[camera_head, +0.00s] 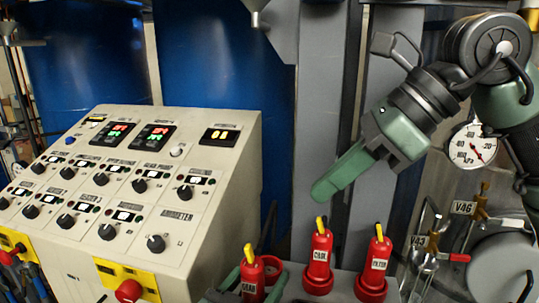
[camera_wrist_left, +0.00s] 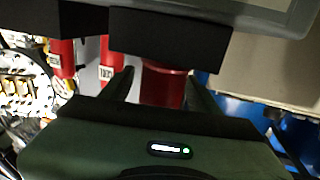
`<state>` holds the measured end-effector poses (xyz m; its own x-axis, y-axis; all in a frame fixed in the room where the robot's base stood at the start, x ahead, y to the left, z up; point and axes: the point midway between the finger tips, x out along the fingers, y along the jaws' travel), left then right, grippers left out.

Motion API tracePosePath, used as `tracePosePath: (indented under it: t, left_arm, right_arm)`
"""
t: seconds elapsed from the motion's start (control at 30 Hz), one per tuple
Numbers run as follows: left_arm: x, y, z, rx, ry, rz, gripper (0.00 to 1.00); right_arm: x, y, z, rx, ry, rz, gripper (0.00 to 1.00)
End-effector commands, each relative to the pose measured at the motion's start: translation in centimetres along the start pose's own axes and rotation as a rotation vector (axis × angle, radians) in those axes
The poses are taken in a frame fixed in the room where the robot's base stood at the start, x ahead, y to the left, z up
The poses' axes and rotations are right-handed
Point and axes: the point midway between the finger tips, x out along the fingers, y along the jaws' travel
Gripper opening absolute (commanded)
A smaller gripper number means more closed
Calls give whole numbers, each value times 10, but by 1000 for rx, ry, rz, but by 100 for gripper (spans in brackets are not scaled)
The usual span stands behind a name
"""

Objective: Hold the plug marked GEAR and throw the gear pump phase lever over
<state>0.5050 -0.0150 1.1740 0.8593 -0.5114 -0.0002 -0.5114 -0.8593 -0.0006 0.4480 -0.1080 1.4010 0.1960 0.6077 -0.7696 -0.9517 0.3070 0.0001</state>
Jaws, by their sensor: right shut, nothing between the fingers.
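The red GEAR plug (camera_head: 251,284) stands at the bottom of the head view, with a yellow lever (camera_head: 249,253) on top tilted slightly left. My left gripper (camera_head: 255,294) has its green fingers on either side of this plug. In the left wrist view the red plug body (camera_wrist_left: 163,86) sits between the two dark fingers, with hardly any gap. The lower finger contact is partly hidden. My right gripper (camera_head: 321,190) is shut and empty, pointing down-left in the air, above and to the right of the GEAR plug's lever and apart from it.
Two similar red plugs with yellow levers, one centre (camera_head: 319,262) and one right (camera_head: 375,268), stand close by below my right gripper. A control panel (camera_head: 235,140) with knobs and displays fills the left. A gauge (camera_head: 472,147) and valves are at right.

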Motion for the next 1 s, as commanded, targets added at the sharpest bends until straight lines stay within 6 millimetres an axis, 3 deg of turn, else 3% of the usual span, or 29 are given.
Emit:
tracePosePath:
  t: [0.27,0.5,0.7,1.0]
  left_arm:
    - [-10,0,1,0,-2,0,61]
    - [-50,0,1,-1,-3,1,61]
    - [-71,0,1,-1,-2,0,61]
    - [-75,0,0,0,0,0,61]
  right_arm:
    - [0,0,0,0,0,0,0]
    - [0,0,0,0,0,0,0]
    - [0,0,0,0,0,0,0]
    - [0,0,0,0,0,0,0]
